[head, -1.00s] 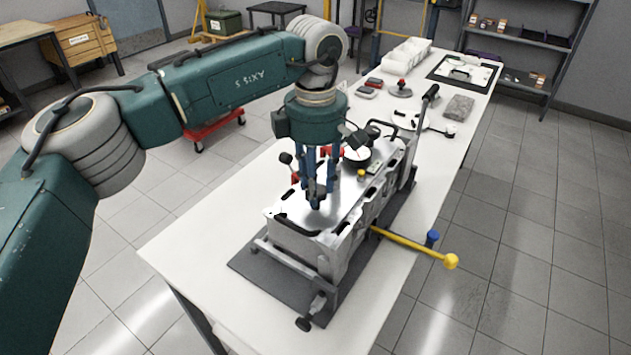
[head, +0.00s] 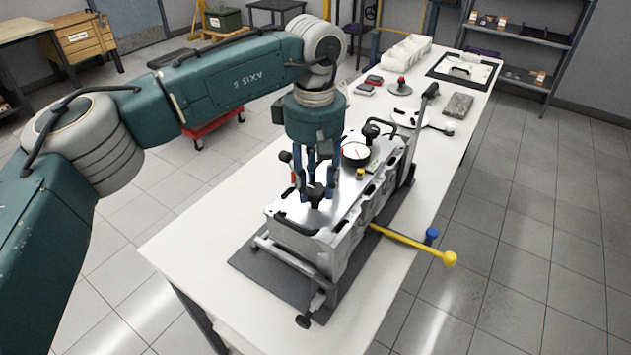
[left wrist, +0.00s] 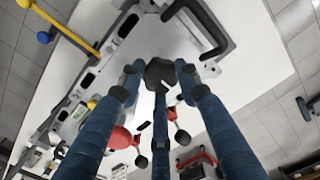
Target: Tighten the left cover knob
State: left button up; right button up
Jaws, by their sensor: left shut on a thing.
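The engine block (head: 345,245) with its silvery cover sits in a stand on a dark mat. A black knob (head: 316,194) stands on the near part of the cover. My left gripper (head: 314,184) points straight down over it, its blue fingers shut around the knob. In the left wrist view the dark knob (left wrist: 159,71) shows between the fingertips. The fingers hide part of it, and its seating on the cover is hard to make out. My right gripper is not in view.
A dial gauge (head: 356,152) stands on the cover just behind the gripper. A yellow bar (head: 412,243) sticks out right of the stand, beside a blue knob (head: 431,236). White bins (head: 408,50) and small parts occupy the far table. The near left tabletop is clear.

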aim_at(314, 189)
pick_arm(q)
jog(key=shift+s+f, duration=0.1)
dwell(0.4)
jog(key=o, duration=1.2)
jog(key=shift+a, duration=0.1)
jog(key=shift+r, duration=0.45)
notch_tip(314, 189, up, 11)
jog(key=shift+r, duration=0.1)
